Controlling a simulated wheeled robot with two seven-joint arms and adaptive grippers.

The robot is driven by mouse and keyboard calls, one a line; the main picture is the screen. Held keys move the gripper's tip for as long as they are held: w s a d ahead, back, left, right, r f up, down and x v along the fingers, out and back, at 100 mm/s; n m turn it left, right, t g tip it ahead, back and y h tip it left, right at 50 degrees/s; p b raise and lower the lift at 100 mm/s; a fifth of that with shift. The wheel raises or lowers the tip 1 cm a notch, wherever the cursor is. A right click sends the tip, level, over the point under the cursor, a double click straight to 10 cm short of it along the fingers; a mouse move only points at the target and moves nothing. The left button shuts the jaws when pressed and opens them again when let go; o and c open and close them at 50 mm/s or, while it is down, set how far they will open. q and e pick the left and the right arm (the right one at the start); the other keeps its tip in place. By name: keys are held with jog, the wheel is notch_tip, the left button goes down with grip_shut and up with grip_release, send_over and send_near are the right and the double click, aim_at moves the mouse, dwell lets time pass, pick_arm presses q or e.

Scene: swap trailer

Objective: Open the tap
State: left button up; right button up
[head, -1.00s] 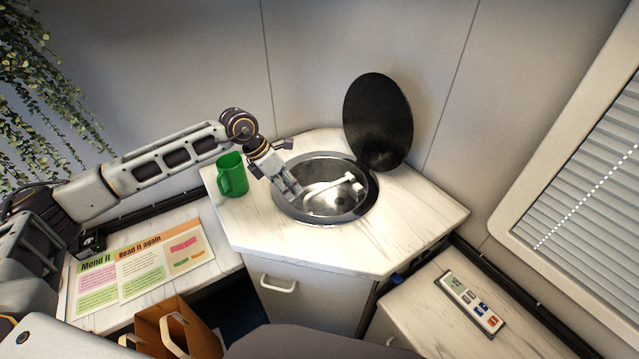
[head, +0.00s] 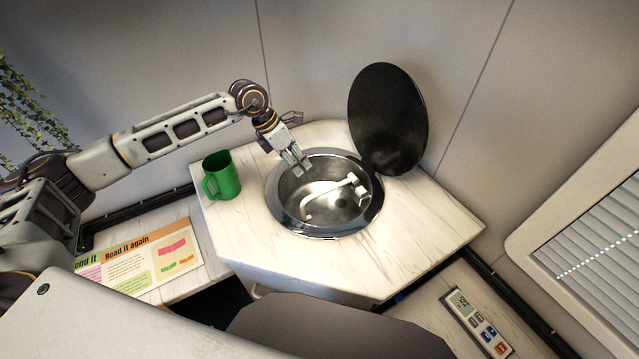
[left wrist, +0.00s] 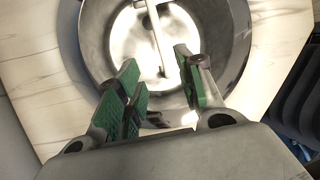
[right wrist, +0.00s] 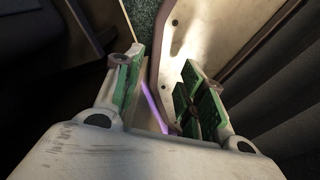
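The white tap (head: 330,198) lies over the round steel sink (head: 277,205). Its long spout points to the lower left, and its base with the handle (head: 360,186) is at the right side of the bowl. My left gripper (head: 301,171) is over the back left part of the sink, apart from the tap. In the left wrist view it (left wrist: 160,80) is open and empty, with the tap's spout (left wrist: 157,38) beyond the fingertips. My right gripper (right wrist: 162,75) is open and empty, low beside a pale panel, out of the head view.
A black round lid (head: 388,118) stands upright behind the sink. A green mug (head: 222,176) stands on the counter (head: 420,225) left of the sink. A printed sheet (head: 150,262) lies at left and a remote (head: 478,322) at lower right. The counter's front right is clear.

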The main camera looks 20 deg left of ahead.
pick_arm(q)
jog(key=shift+p+x, duration=1)
jog(key=shift+x, duration=5.8)
pick_arm(e)
jog(key=shift+s+d+r, duration=0.15)
jog(key=shift+s+r, duration=0.5)
jog(key=shift+r, duration=0.35)
pick_arm(q)
jog(key=shift+s+d, duration=0.1)
jog(key=shift+s, duration=0.1)
jog(key=shift+c, duration=0.4)
grip_shut()
